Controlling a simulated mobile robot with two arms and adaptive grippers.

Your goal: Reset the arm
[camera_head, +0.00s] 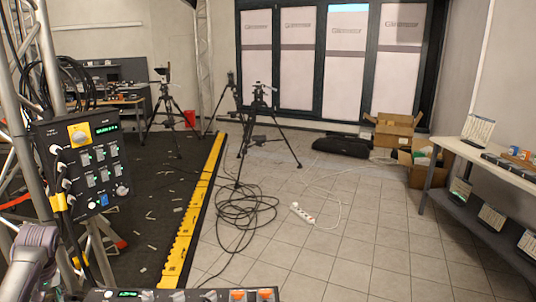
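A rounded grey-purple arm link (35,245) shows at the lower left edge and appears to be part of my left arm. No gripper fingers show on it. My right arm and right gripper do not show.
A yellow edge strip (190,225) borders the dark floor. Tripods (258,115) stand further back. Loose black cable (240,213) and a white power strip (302,213) lie on the tiles. A shelf table (470,153) stands right, cardboard boxes (393,127) behind. The right-centre floor is mostly clear.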

